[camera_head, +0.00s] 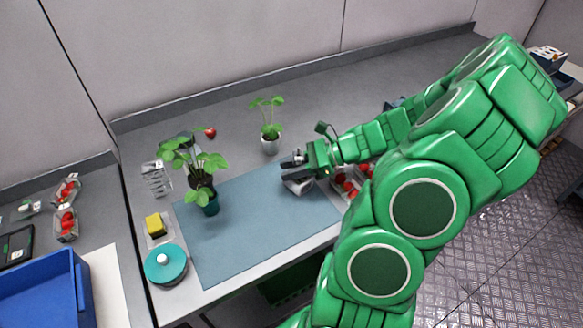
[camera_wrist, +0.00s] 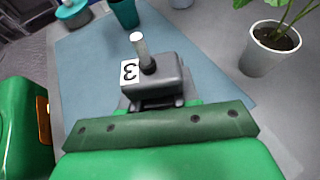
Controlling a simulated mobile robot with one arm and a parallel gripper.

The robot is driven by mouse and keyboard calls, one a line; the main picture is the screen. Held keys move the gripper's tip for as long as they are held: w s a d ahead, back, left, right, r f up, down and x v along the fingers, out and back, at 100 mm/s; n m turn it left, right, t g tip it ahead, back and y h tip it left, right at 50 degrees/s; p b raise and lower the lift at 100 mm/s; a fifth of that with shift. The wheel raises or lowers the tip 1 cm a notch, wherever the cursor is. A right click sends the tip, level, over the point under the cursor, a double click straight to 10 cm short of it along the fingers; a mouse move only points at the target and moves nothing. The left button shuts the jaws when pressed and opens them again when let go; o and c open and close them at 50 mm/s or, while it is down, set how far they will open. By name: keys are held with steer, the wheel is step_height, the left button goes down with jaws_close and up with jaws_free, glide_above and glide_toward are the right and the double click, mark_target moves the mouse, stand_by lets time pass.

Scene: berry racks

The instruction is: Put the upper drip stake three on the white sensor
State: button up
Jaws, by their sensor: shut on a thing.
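My gripper (camera_head: 287,172) is above the right part of the blue-grey mat (camera_head: 235,240), left of the strawberry tray. In the wrist view, a pale upright peg with a dark base (camera_wrist: 140,45) and a white tag marked 3 (camera_wrist: 130,71) show at the dark grey jaws (camera_wrist: 155,85). This looks like drip stake three, held in the shut jaws; its lower part is hidden. A pale grey shape (camera_head: 298,187) shows just under the gripper in the head view; I cannot tell what it is. I cannot pick out the white sensor for certain.
The mat's middle is clear.

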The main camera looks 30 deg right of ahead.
steer(key=shift+f, duration=0.1)
steer(key=o, duration=1)
steer(key=v, duration=1.2)
